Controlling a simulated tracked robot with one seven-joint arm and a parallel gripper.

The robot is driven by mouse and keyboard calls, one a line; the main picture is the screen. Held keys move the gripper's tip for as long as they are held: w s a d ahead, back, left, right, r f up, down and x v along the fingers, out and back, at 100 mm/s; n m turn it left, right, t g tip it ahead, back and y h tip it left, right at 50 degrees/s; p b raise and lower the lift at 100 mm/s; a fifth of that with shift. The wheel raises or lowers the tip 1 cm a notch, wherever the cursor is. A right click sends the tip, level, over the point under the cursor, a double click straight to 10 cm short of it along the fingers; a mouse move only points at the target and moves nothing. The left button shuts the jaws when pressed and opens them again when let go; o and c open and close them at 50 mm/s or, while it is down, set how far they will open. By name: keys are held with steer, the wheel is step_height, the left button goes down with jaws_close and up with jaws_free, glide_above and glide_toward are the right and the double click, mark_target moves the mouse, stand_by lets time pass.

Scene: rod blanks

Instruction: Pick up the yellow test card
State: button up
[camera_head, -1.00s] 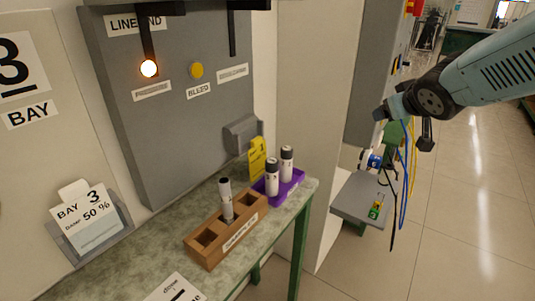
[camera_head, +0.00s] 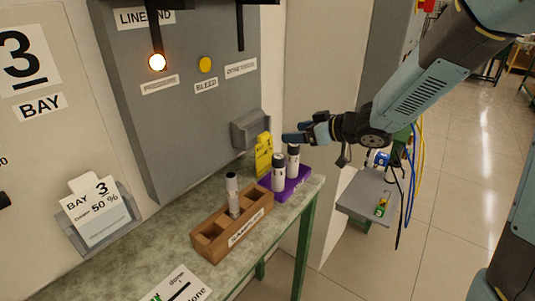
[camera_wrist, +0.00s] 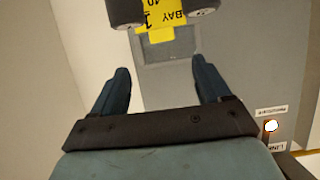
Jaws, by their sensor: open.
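The yellow test card (camera_head: 264,154) stands upright at the back of the table, behind the purple holder and in front of a grey box on the panel. In the wrist view the card (camera_wrist: 163,24) shows upside down at the top, partly hidden by two dark rod caps. My gripper (camera_head: 290,138) is above and just right of the card, over the rods. In the wrist view its two fingers (camera_wrist: 162,82) are spread apart with nothing between them. The card lies beyond the fingertips, and I see no contact.
Two capped white rods (camera_head: 279,172) stand in the purple holder (camera_head: 297,189), close below my gripper. A wooden block (camera_head: 205,243) holds one more rod (camera_head: 233,195). The grey box (camera_head: 250,130) is on the panel (camera_head: 180,110) behind the card. A small grey shelf (camera_head: 365,195) is to the right.

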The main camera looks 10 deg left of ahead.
glide_toward(265, 136)
steer(key=w+a+f, duration=0.1)
steer(key=w+a, duration=0.1)
steer(key=a, duration=0.1)
steer(key=a+f, duration=0.1)
steer(key=a, duration=0.2)
steer(key=shift+w+a+f, duration=0.1)
steer(key=shift+w+f, duration=0.1)
steer(key=shift+f, duration=0.2)
steer(key=shift+w+a+f, duration=0.2)
steer(key=shift+w+a, duration=0.05)
steer(key=shift+a, duration=0.1)
steer(key=shift+c, duration=0.3)
jaws_close()
